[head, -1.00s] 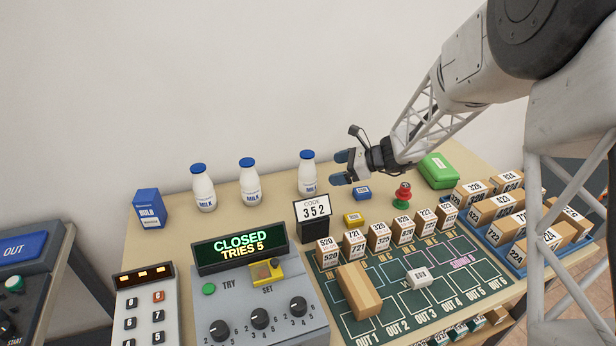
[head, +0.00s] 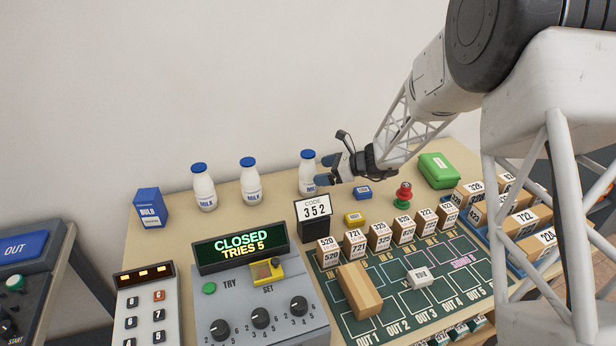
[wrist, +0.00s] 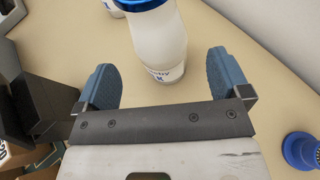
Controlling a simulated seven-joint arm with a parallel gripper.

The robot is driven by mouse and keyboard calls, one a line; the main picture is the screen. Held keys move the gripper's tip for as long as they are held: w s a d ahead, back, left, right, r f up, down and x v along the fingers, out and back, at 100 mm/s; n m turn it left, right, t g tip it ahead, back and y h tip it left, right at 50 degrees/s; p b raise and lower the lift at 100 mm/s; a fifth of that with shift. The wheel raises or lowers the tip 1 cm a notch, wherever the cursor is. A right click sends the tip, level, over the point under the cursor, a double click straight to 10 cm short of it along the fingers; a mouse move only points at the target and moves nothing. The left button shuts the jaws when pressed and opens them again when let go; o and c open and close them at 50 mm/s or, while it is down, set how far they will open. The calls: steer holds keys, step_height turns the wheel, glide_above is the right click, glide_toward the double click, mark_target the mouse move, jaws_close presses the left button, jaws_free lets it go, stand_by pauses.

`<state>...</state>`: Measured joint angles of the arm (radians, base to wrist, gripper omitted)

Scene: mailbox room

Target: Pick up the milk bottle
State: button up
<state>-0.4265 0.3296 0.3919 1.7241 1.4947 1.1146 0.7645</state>
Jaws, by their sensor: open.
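Three white milk bottles with blue caps stand upright in a row at the back of the table: a left one (head: 204,188), a middle one (head: 250,181) and a right one (head: 307,174). My gripper (head: 324,174) is at the right bottle, coming from its right. In the wrist view my gripper (wrist: 168,85) is open, with a blue-padded finger on either side of the right bottle (wrist: 157,48). The bottle's lower part is near the gap between the fingertips, with room on both sides. Its label is partly seen.
A code stand (head: 313,216) showing 352 stands just in front of the right bottle. A row of numbered parcels (head: 379,236) stands in front.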

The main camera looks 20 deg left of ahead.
mark_target(308, 153)
steer(key=shift+a+f, duration=0.1)
steer(key=shift+a, duration=0.1)
steer(key=shift+x, duration=2.6)
steer(key=c, duration=1.3)
steer(key=shift+r, duration=0.2)
steer(key=shift+c, duration=0.2)
steer(key=shift+r, duration=4.85)
